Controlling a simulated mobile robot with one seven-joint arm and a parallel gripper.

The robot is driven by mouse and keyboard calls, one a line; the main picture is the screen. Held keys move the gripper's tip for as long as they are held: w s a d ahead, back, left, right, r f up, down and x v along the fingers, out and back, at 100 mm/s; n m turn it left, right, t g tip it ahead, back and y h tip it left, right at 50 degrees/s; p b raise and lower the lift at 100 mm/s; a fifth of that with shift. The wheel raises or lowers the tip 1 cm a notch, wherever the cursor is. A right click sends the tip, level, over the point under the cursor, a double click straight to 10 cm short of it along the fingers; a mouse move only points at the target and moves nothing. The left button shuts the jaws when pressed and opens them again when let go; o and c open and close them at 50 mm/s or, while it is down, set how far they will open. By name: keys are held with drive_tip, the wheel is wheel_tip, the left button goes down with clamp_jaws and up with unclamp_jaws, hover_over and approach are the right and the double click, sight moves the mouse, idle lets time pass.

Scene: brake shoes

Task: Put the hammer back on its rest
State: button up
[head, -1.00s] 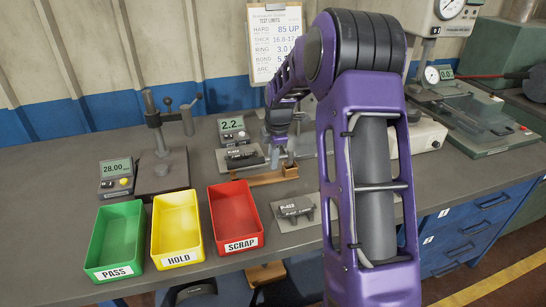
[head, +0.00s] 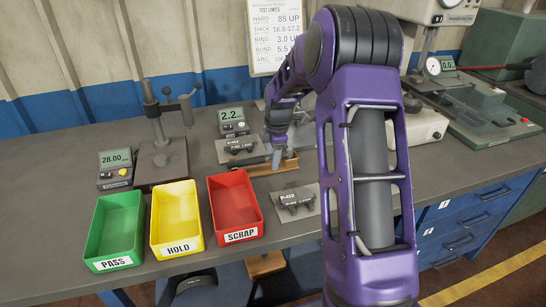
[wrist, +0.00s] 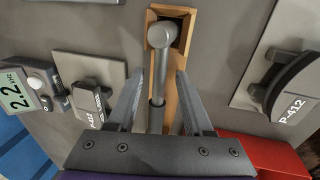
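The hammer (wrist: 161,65) shows in the wrist view, its grey head at the top end of the wooden rest (wrist: 186,40) and its handle running down along the rest. It looks to lie on the rest, though contact along the handle is partly hidden. My gripper (wrist: 157,92) is open, one finger on each side of the handle with gaps to it. In the head view my gripper (head: 277,155) is low over the rest (head: 290,164), and the hammer's dark handle (head: 254,161) sticks out to the left.
A fixture with a brake shoe (head: 240,147) stands close behind the rest, beside a gauge reading 2.2. Another plate with a shoe (head: 295,199) lies in front. The green (head: 114,230), yellow (head: 177,218) and red (head: 233,205) bins stand at the front left.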

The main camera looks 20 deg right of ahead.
drive_tip(key=w+p+v, duration=0.1)
drive_tip(key=p+v, duration=0.8)
drive_tip(key=v, duration=1.5)
drive_tip(key=shift+w+r, duration=0.3)
drive_tip(key=shift+w, duration=0.05)
idle(1.2)
